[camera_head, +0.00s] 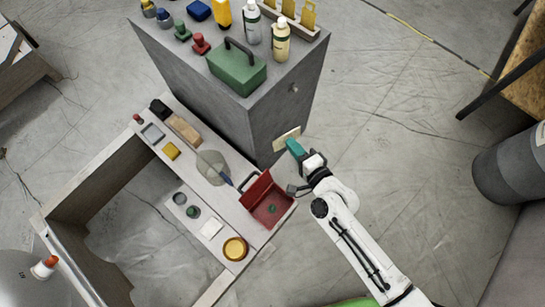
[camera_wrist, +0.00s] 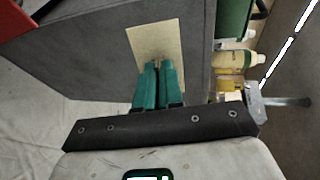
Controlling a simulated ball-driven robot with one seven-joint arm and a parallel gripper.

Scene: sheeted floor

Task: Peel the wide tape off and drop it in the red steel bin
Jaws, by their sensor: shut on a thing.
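The wide tape is a flat beige strip (camera_head: 287,138) on the side face of the grey cabinet, low near its right corner. In the wrist view the tape (camera_wrist: 155,40) lies flat against the grey face, and its near end meets my fingertips. My gripper (camera_head: 293,146) has teal fingers, which are close together in the wrist view (camera_wrist: 158,64) and shut on the tape's near end. The fingers hide that end. The red steel bin (camera_head: 257,189) appears to be the open red box on the low bench, left of and below my gripper.
The grey cabinet (camera_head: 232,105) carries a green toolbox (camera_head: 237,67), bottles and several small items. The low pale bench (camera_head: 196,180) holds a clear cup (camera_head: 211,168), an amber dish (camera_head: 235,248) and blocks. Floor between is open.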

